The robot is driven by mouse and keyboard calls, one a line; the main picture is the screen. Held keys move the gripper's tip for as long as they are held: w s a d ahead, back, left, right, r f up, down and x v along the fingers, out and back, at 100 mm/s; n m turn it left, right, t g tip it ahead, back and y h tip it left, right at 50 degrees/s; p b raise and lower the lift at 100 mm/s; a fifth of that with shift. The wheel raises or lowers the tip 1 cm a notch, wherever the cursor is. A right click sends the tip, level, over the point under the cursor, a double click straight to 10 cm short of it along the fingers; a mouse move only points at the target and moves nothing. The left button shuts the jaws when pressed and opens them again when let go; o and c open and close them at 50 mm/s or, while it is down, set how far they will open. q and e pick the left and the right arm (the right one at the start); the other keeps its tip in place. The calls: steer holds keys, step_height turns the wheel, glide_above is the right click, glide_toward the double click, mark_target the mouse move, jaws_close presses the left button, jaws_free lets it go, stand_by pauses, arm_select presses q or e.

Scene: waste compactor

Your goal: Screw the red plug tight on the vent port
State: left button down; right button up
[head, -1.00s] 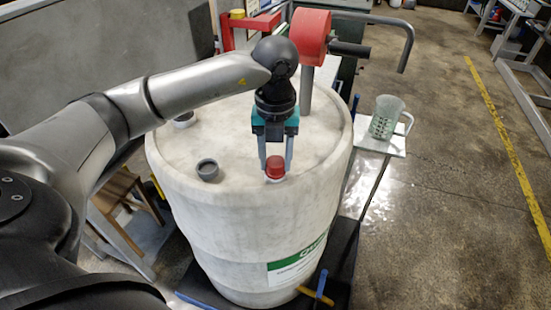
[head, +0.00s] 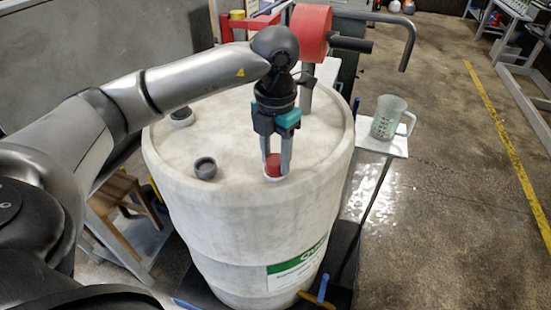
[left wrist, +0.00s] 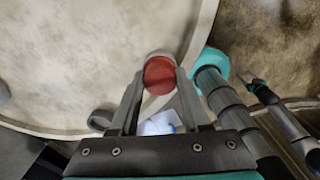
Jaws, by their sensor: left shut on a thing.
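The red plug (head: 273,165) sits on the vent port (head: 273,178) near the front edge of the white drum's top. My left gripper (head: 277,163) reaches down from above with its fingers on either side of the plug, shut on it. In the left wrist view the red plug (left wrist: 160,75) shows between the fingertips, with the pale port rim just beyond it. How tightly the plug sits cannot be told.
A grey open port (head: 205,168) stands left of the plug on the drum (head: 225,140), with another grey fitting (head: 181,116) behind. A measuring jug (head: 388,118) is on a small stand at the right.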

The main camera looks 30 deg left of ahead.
arm_select(q)
steer(key=shift+m, duration=0.8)
steer(key=m+b, duration=0.1)
steer(key=m, duration=0.2)
steer(key=shift+f, duration=0.1)
steer(key=shift+m+b, duration=0.5)
steer(key=shift+m, duration=0.6)
steer(key=shift+c, duration=1.4)
jaws_free()
steer(key=shift+c, duration=0.3)
